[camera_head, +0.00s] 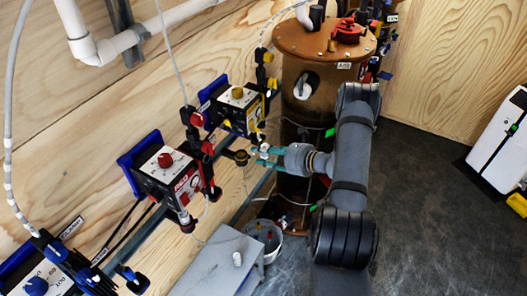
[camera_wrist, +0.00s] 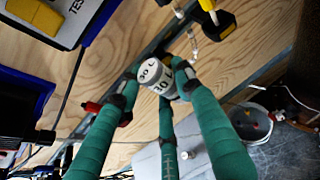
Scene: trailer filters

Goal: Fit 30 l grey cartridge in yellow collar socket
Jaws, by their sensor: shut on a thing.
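My gripper (camera_head: 268,160), with green fingers, is shut on a small pale grey cartridge (camera_wrist: 155,76) marked "30 L". In the wrist view the fingers close around its sides, and its labelled end faces the camera. In the head view the cartridge (camera_head: 264,149) is small at the fingertips, just below the yellow-knobbed box (camera_head: 238,108) on the wall. A yellow part on a black block (camera_wrist: 212,22) shows at the top of the wrist view, apart from the cartridge. I cannot tell whether this is the yellow collar socket.
A red-knobbed box (camera_head: 168,172) is on the wall to the left. A brown cylindrical tank (camera_head: 305,100) stands close behind my gripper. Below are a grey box (camera_head: 215,262) with a small white piece (camera_head: 237,259) on it, and a white bucket (camera_head: 270,255).

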